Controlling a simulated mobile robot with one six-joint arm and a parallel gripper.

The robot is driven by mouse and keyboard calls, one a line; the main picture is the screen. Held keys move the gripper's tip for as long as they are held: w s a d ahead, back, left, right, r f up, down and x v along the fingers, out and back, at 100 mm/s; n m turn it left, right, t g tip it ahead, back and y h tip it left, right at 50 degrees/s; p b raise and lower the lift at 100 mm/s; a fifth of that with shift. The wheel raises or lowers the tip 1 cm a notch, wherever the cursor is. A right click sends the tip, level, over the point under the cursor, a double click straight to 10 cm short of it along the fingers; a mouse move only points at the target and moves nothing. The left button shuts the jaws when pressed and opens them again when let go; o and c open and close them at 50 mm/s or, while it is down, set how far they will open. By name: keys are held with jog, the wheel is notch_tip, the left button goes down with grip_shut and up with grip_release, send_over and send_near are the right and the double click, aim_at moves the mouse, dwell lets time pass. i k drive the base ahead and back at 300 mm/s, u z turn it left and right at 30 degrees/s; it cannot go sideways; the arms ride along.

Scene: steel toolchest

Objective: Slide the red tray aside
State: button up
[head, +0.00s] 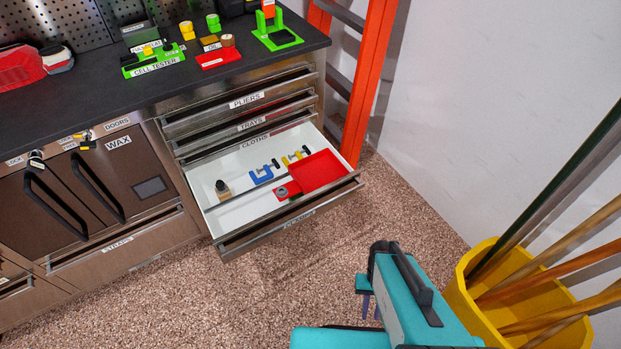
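The red tray (318,171) lies in the right part of an open white-lined drawer (228,220), near its front right corner. It looks empty, and a small red piece with a grey round item (283,191) sits at its left. A blue clamp (263,175) and a yellow clamp (293,157) lie behind and to the left of the tray. My gripper (371,307) shows only as small dark prongs below my teal arm, over the floor, in front of the drawer and well apart from it. Its opening is too small and too covered to judge.
A small bottle (222,188) stands at the drawer's left. Closed drawers (240,103) sit above it under the dark worktop (110,95). A yellow bin (470,300) with poles stands at the right, and an orange ladder (371,75) behind. The speckled floor between is clear.

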aim_at(309, 173)
jog(key=z, duration=0.05)
jog(key=k, duration=1.1)
jog(key=u, duration=3.65)
jog(key=i, duration=0.15)
jog(key=z, duration=1.85)
jog(key=i, duration=1)
jog(key=u, duration=0.05)
